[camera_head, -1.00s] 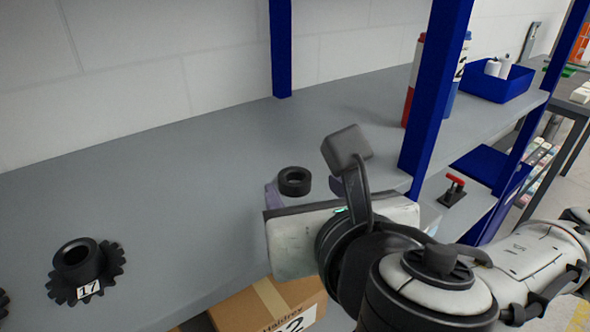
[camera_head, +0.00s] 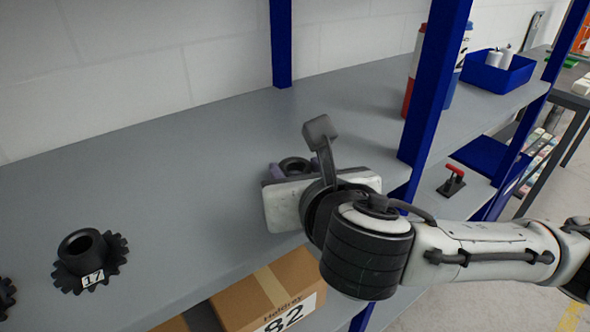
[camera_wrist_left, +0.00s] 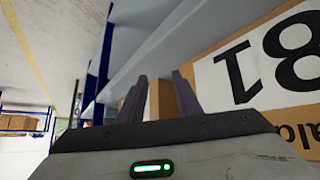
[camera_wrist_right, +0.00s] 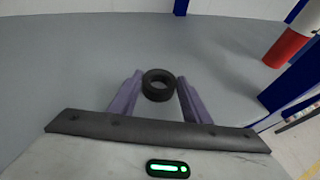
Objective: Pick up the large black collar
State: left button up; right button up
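The large black collar (camera_wrist_right: 158,85) is a short, thick black ring lying flat on the grey shelf. In the head view the collar (camera_head: 294,165) shows just beyond my right gripper (camera_head: 291,170), partly hidden by the hand. In the right wrist view my right gripper (camera_wrist_right: 157,88) is open, with one purple finger on each side of the collar; whether they touch it I cannot tell. My left gripper (camera_wrist_left: 161,95) shows only in the left wrist view, with its fingers apart and nothing held between them.
A black gear (camera_head: 90,262) labelled 17 lies on the shelf (camera_head: 150,190) at left. Blue posts (camera_head: 436,85) stand at the right. Cardboard boxes (camera_head: 250,300) sit below. A blue bin (camera_head: 500,75) stands far right. The shelf's middle is clear.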

jog(key=c, duration=0.6)
